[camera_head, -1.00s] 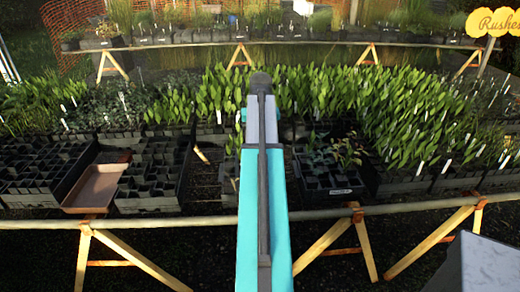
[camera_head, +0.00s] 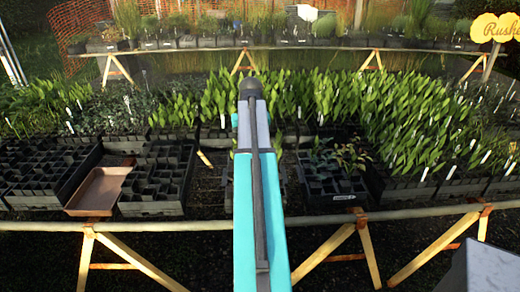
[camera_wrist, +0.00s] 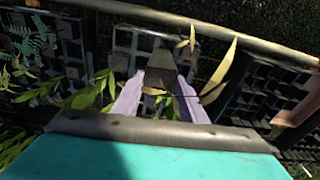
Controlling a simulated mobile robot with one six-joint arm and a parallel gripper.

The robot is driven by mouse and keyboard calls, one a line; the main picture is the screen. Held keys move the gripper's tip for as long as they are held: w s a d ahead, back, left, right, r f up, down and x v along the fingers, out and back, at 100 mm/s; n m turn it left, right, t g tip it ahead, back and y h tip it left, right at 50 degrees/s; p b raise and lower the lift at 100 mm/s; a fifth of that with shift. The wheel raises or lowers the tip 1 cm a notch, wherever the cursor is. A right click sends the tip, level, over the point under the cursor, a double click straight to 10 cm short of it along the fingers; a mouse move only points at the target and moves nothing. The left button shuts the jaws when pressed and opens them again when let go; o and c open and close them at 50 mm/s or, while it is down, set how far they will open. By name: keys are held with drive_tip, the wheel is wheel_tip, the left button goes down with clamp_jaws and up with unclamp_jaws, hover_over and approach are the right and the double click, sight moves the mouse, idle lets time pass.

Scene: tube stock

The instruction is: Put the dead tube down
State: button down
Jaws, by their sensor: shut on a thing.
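My gripper (camera_wrist: 158,100) shows in the wrist view, its two pale lavender fingers closed around a dark tapered tube (camera_wrist: 160,68). Yellowish, drooping leaves (camera_wrist: 222,72) stick out around the fingers, seemingly from this tube. The held tube is above or in front of a grey gridded crate (camera_wrist: 125,42); I cannot tell whether it touches it. In the head view my teal arm hides the gripper and the tube. A brown shallow tray (camera_head: 98,190) lies on the bench at the left; its edge also shows in the wrist view (camera_wrist: 297,105).
Black cell trays (camera_head: 157,180) stand right of the brown tray. A black crate (camera_head: 335,185) with a few sparse plants stands right of my arm. Dense green plants (camera_head: 410,115) fill the bench behind. A rail (camera_head: 400,213) runs along the bench front.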

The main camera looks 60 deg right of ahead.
drive_tip(key=w+a+r+n, duration=0.1)
drive_tip(key=w+a+n, duration=0.2)
drive_tip(key=w+a, duration=0.75)
drive_tip(key=w+a+n, duration=0.2)
drive_tip(key=w+a, duration=0.5)
drive_tip(key=a, duration=0.7)
drive_tip(key=w+a+n, duration=0.1)
drive_tip(key=a+n, duration=0.1)
drive_tip(key=a, duration=1.3)
drive_tip(key=w+a+r+n+y, duration=0.1)
drive_tip(key=w+a+n, duration=0.1)
drive_tip(key=a, duration=1.4)
drive_tip(key=shift+w+r+n+t, duration=0.2)
drive_tip(key=shift+w+n+t, duration=0.1)
drive_tip(key=shift+n, duration=0.3)
